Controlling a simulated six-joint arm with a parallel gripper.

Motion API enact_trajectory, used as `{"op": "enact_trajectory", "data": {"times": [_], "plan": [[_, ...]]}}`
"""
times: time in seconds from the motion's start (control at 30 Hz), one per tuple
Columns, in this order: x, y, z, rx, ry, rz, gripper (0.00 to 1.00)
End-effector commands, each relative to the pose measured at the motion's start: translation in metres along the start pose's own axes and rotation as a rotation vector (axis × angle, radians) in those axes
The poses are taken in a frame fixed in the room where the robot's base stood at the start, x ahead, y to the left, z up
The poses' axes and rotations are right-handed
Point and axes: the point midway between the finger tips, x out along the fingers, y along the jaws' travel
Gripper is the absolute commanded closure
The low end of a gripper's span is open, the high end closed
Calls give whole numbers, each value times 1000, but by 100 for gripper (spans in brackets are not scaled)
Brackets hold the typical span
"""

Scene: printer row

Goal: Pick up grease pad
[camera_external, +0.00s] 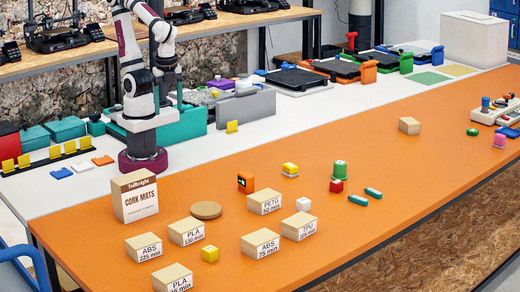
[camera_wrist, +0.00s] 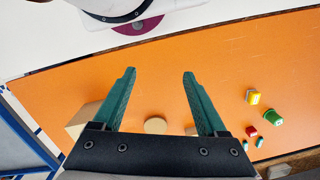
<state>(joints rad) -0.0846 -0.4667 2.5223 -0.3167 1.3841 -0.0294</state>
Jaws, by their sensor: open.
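No item is plainly marked as a grease pad, so I cannot tell which one it is. Small flat pieces lie on the white strip at left: a blue one (camera_external: 61,173), a white one (camera_external: 82,167) and an orange one (camera_external: 103,161). Flat green (camera_external: 428,78) and tan (camera_external: 458,70) squares lie at the back right. In the wrist view my gripper (camera_wrist: 158,75) has its two teal fingers apart with nothing between them, above the orange table. In the external view the gripper's fingers are not clear.
A cork mats box (camera_external: 135,196), a round cork disc (camera_external: 206,210) and several labelled boxes (camera_external: 187,231) stand on the orange table (camera_external: 330,240). Yellow (camera_wrist: 253,97), green (camera_wrist: 272,117) and red (camera_wrist: 251,131) pieces sit to the right. The table's middle right is largely clear.

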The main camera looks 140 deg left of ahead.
Motion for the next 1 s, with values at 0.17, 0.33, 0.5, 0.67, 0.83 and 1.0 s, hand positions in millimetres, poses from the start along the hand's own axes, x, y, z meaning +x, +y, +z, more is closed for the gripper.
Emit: {"op": "enact_trajectory", "data": {"times": [0.17, 0.33, 0.5, 0.67, 0.83, 1.0], "plan": [[19, -23, -61, -880, -89, 561, 25], [67, -162, -99, -1879, -61, 1236, 25], [138, -285, -40, -2501, 53, 1791, 25], [167, -315, -14, 2378, -95, -1771, 25], [181, -322, -58, 2377, -90, -1772, 25], [192, -328, -96, 2378, -94, -1771, 25]]}}
